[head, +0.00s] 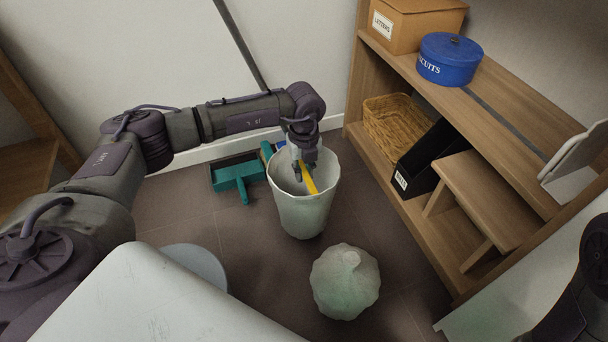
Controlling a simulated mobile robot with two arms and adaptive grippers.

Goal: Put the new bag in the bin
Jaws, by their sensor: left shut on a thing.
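A white bin (303,217) stands on the floor near the back wall, with its mouth open upward. My left gripper (304,176) points down into the bin's mouth and is shut on a flat yellow strip (309,182). The strip slants down inside the bin. Whether it is the new bag or part of it, I cannot tell; its lower end is hidden by the bin's rim. A pale, full bag (345,284) with a knotted top sits on the floor in front of the bin, apart from it. My right gripper is not in view.
A teal dustpan and brush (236,178) lie left of the bin. On the right, a wooden shelf unit (520,120) holds a blue biscuit tin (449,65), a letters box (405,27), a wicker basket (393,128) and a black file (425,160). Floor behind the dustpan is narrow.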

